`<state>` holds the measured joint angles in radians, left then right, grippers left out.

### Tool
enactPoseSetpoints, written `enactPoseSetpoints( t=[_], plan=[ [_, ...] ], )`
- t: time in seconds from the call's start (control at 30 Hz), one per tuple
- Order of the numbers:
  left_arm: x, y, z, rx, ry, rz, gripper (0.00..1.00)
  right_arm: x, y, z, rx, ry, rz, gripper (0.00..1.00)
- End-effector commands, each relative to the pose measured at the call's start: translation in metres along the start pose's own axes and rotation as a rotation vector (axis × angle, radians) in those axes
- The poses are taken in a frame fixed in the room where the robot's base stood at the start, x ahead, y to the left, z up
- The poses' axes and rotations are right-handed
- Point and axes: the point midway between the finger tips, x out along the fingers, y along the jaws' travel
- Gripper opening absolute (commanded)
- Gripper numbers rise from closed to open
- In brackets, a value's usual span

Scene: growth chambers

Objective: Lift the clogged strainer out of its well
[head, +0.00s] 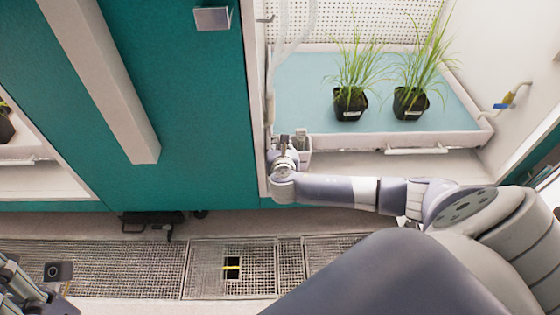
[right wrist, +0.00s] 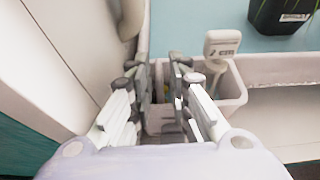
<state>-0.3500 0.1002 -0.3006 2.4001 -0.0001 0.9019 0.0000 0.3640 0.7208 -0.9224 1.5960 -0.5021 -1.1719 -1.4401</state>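My right gripper (head: 284,142) reaches down at the front left corner of the open growth chamber, over a small pale box-like well (right wrist: 232,95). In the right wrist view, its fingers (right wrist: 162,80) are apart, with a gap between their tips. The fingers hide much of the well's inside, and only a small yellow-green patch shows between them. I cannot make out the strainer clearly. A white tag marked "2 cm" (right wrist: 222,43) stands at the well, right of the fingers. My left gripper (head: 35,290) is partly in view at the lower left, away from the chamber.
Two potted grasses (head: 350,103) (head: 410,102) stand on the blue tray (head: 310,85). A valve with a yellow and blue handle (head: 508,101) is on the right wall. A teal door (head: 190,100) lies left of the well. The floor grating (head: 110,268) has a dark square opening (head: 232,267).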

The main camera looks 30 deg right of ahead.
Motion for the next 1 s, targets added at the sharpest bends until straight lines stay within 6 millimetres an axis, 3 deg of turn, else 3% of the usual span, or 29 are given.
enactPoseSetpoints(
  t=[0.1,0.3,0.57,0.7,1.0],
  plan=[
    [-0.014,0.000,0.004,0.001,0.008,0.004,0.40,0.019,0.002,-0.003,0.000,-0.002,-0.001,0.17],
    [-0.003,0.000,0.005,0.006,0.045,0.018,0.40,0.034,0.002,-0.001,0.000,0.000,0.000,0.17],
    [-0.001,0.000,0.005,0.007,0.045,0.020,0.40,0.036,0.002,0.001,0.000,0.001,0.000,0.17],
    [-0.001,0.000,0.005,0.007,0.045,0.020,0.40,0.035,0.002,0.000,-0.001,0.001,0.000,0.00],
    [-0.001,0.000,0.005,0.006,0.044,0.020,0.40,0.035,0.002,0.000,-0.001,0.001,0.000,0.00]
  ],
)
